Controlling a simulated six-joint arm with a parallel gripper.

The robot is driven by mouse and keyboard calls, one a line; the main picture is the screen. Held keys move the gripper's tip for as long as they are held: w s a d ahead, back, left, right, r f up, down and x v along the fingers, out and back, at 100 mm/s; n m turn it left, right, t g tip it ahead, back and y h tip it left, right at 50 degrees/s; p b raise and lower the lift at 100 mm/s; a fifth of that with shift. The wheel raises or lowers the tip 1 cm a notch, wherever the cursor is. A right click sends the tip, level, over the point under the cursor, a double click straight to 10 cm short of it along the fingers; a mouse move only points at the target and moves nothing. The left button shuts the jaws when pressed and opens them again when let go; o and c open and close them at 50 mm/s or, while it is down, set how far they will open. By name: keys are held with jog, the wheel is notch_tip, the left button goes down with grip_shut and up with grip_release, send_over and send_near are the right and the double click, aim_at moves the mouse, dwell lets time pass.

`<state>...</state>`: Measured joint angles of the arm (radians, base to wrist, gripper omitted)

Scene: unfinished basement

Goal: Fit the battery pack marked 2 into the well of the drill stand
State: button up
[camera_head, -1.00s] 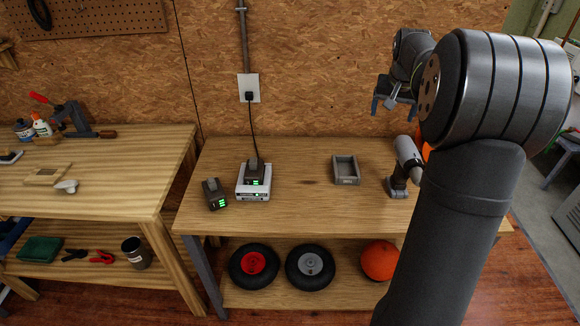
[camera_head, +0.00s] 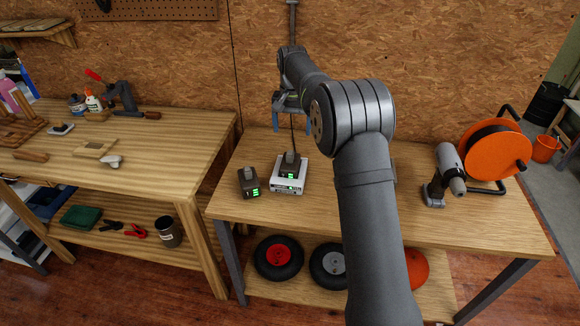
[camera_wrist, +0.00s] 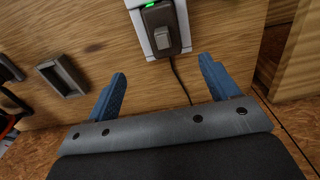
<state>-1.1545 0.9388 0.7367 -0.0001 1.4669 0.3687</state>
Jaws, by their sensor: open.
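Two dark battery packs with green lights are on the middle bench. One battery pack (camera_head: 249,182) stands on the wood at the left; the other pack (camera_head: 290,167) sits in a white charger (camera_head: 289,188). I cannot read a 2 on either. My gripper (camera_head: 290,112) is open and empty, above and behind the charger. In the wrist view its blue fingers (camera_wrist: 163,72) are apart, with the charger pack (camera_wrist: 162,28) beyond the gap. A grey open-topped box (camera_wrist: 64,75), possibly the stand's well, lies to the left there; my arm hides it in the head view.
A drill (camera_head: 448,165) stands upright at the right, beside an orange cable reel (camera_head: 494,150). A cord runs up the wall from the charger. The left bench (camera_head: 150,175) holds a clamp and bottles. Bare wood lies around the packs.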

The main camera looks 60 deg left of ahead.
aim_at(290, 152)
notch_tip(290, 152, down, 8)
jog(key=shift+f, duration=0.15)
jog(key=shift+s+a+f, duration=0.1)
jog(key=shift+s+f, duration=0.05)
jog(key=shift+f, duration=1.15)
jog(key=shift+s+a+f, duration=0.1)
jog(key=shift+f, duration=1.15)
jog(key=c, duration=1.3)
jog(key=shift+r, duration=0.1)
jog(key=shift+c, duration=1.1)
